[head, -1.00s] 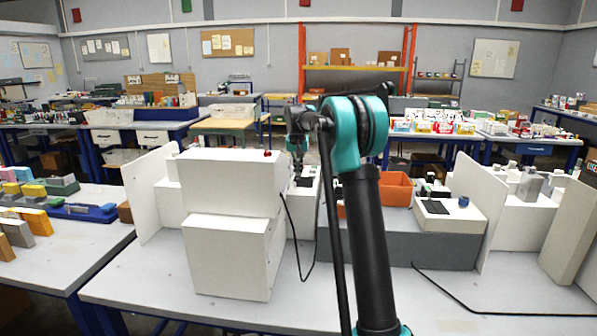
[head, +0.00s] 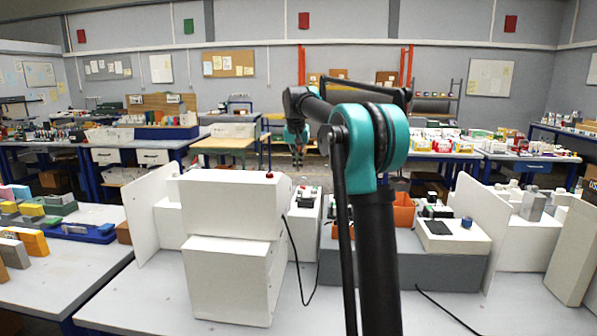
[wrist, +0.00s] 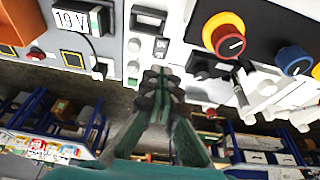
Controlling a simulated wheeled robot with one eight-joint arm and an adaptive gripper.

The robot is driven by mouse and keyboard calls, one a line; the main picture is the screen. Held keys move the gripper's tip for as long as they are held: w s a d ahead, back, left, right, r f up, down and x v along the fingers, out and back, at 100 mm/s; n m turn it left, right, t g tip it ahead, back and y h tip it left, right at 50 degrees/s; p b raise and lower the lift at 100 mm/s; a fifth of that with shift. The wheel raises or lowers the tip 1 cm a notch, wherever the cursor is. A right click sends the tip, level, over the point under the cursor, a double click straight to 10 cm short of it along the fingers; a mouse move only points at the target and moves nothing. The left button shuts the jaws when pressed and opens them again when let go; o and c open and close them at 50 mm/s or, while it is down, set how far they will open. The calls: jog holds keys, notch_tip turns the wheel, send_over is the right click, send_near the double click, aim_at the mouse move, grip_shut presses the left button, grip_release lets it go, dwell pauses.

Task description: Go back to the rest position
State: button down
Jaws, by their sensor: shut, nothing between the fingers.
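My gripper (head: 298,157) hangs at the end of my raised teal and black arm, in the middle of the head view. It is shut and empty. It is above and apart from the white boxes on the bench. In the wrist view my gripper's fingers (wrist: 160,78) are together, with nothing between them. Beyond them show a red knob with a yellow ring (wrist: 224,36), a blue knob (wrist: 293,60) and a small display box (wrist: 76,17) with dark characters.
Two stacked white boxes (head: 232,245) stand on the bench left of my arm, with a cable beside them. Upright white panels stand at both sides. The air above the bench is clear.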

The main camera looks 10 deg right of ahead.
jog(key=shift+s, duration=0.1)
jog(key=s+d+f+n, duration=0.1)
jog(key=s+f, duration=0.9)
jog(key=s, duration=0.4)
jog(key=s+d+f+n, duration=0.1)
jog(key=s+d+f, duration=0.1)
jog(key=s+f, duration=0.9)
jog(key=s+d+f+n+t, duration=0.1)
jog(key=s+f, duration=1)
jog(key=s, duration=0.8)
jog(key=shift+s+d+y, duration=0.25)
jog(key=shift+d+y, duration=0.05)
jog(key=shift+y, duration=0.1)
